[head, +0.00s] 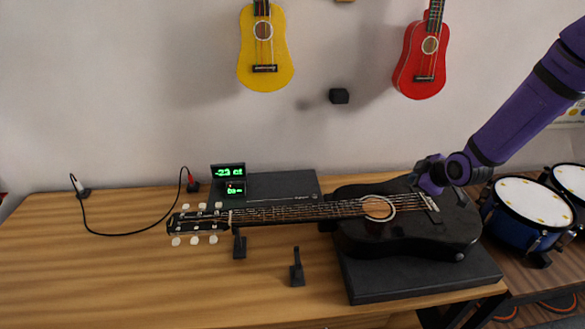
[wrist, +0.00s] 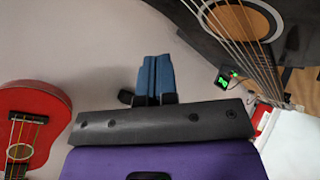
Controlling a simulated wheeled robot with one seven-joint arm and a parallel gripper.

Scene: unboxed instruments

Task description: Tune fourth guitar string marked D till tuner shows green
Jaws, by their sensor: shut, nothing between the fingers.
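The black guitar (head: 352,238) lies on its back on the table, neck to the left, body on a dark slab. Its headstock (head: 196,222) carries several white tuning pegs (head: 194,240) along both edges; string marks are too small to read. Behind it the tuner (head: 228,171) shows what looks like -23 ct in green, with a smaller blurred green readout below. My gripper (head: 428,168) is over the far right of the guitar body, well away from the pegs. In the wrist view its blue fingers (wrist: 155,78) are together and empty, beside the guitar (wrist: 292,52).
A cable (head: 126,233) loops on the table left of the headstock. Small black stands (head: 297,270) stand in front of the neck. Yellow (head: 264,60) and red (head: 411,70) ukuleles hang on the wall. Blue drums (head: 516,228) stand at the right. The table's left is mostly clear.

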